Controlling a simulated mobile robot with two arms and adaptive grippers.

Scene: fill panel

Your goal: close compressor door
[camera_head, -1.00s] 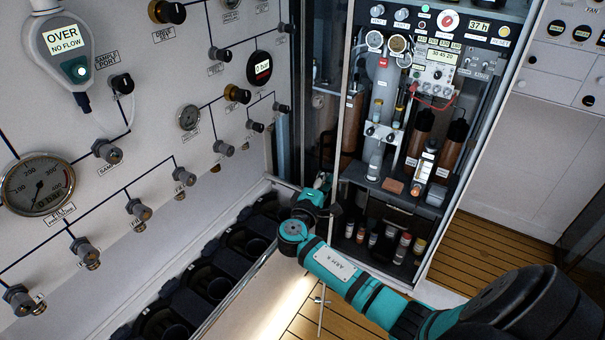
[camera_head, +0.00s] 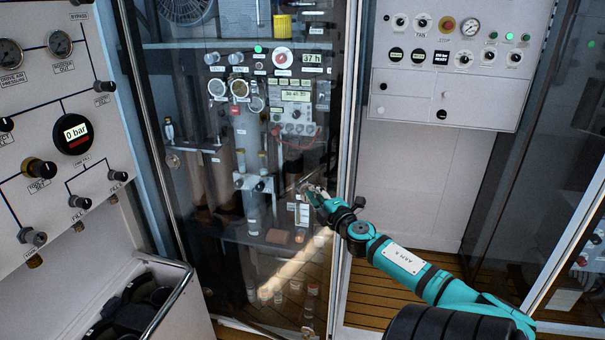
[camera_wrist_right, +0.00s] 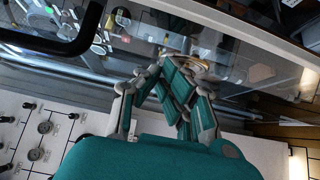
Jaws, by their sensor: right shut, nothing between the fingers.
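The compressor door (camera_head: 205,195) is a tall glass panel in front of the compressor cabinet, and gauges and cylinders show through it. It looks shut or nearly shut; I cannot tell whether its right edge meets the frame (camera_head: 350,130). My right gripper (camera_head: 308,190) is at the glass near its right side, shut and empty. It seems to touch the pane, but contact is not certain. In the right wrist view the folded fingers (camera_wrist_right: 185,75) lie against or close before the glass. My left gripper is out of view.
A gauge panel (camera_head: 50,110) stands at the left, above an open-topped bin (camera_head: 165,305) with dark round sockets. A white control panel (camera_head: 455,60) is on the wall at the right. Wooden floor (camera_head: 395,290) shows below my right arm.

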